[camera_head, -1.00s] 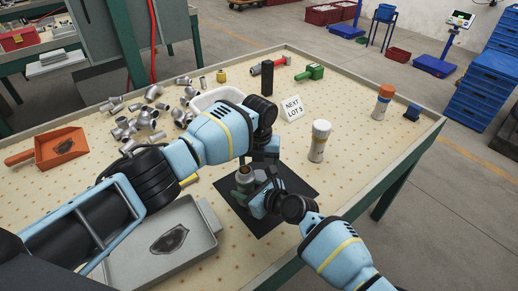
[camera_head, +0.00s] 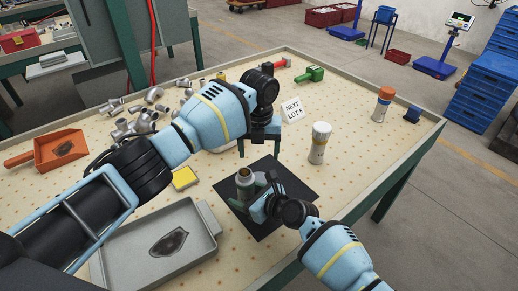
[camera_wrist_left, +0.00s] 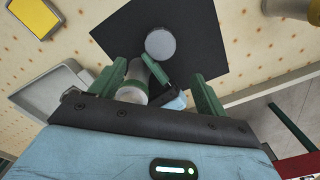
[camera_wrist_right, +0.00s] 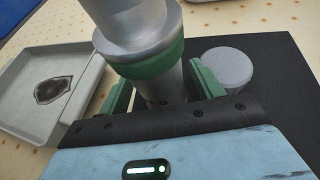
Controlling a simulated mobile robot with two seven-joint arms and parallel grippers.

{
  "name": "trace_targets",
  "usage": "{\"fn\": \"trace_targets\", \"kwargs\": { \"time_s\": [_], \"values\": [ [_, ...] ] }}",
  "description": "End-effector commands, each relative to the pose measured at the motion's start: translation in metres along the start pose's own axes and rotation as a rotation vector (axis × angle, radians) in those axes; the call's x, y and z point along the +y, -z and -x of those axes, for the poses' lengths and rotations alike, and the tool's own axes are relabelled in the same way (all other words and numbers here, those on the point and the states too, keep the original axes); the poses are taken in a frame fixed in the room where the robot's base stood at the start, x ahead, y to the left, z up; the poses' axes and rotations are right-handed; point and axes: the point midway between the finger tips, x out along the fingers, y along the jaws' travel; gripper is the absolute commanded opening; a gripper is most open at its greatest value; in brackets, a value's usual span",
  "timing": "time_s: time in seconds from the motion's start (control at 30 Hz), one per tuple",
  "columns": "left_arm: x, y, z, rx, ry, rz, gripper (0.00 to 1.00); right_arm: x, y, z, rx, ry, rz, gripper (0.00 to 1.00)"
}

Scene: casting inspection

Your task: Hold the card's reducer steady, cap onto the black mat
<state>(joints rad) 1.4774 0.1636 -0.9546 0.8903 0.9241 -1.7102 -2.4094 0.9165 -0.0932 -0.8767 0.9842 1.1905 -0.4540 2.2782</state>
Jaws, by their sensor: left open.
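The reducer (camera_head: 245,180), a grey metal fitting with a green band, stands upright over the black mat (camera_head: 279,213). My right gripper (camera_head: 256,193) is shut on it; in the right wrist view its fingers flank the reducer (camera_wrist_right: 140,25) below the band. The cap, a round grey disc, lies flat on the mat beside the reducer in the left wrist view (camera_wrist_left: 160,43) and right wrist view (camera_wrist_right: 228,68). I cannot make it out in the head view. My left gripper (camera_head: 259,148) is open and empty above the mat's far side. The card (camera_head: 292,109) reads "NEXT LOT 5".
A grey tray (camera_head: 207,247) with a dark patch lies left of the mat. A yellow block (camera_head: 185,178) lies behind it. A white bottle (camera_head: 319,143) stands right of the mat. Loose metal fittings (camera_head: 135,123) and an orange scoop (camera_head: 62,148) are at the left.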

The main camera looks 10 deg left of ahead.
Motion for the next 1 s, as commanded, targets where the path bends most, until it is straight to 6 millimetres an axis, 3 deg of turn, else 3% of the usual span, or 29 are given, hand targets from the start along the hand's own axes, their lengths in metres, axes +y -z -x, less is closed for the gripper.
{"fn": "trace_targets", "kwargs": {
  "time_s": [0.47,1.0],
  "values": [
    [0.000,0.000,0.002,-0.002,0.000,0.000,0.75,-0.001,-0.006,0.009,-0.012,0.001,0.003,0.68],
    [0.000,0.000,0.002,-0.003,0.001,0.000,0.75,-0.001,-0.004,0.075,-0.010,0.002,0.001,0.68]
  ]
}}
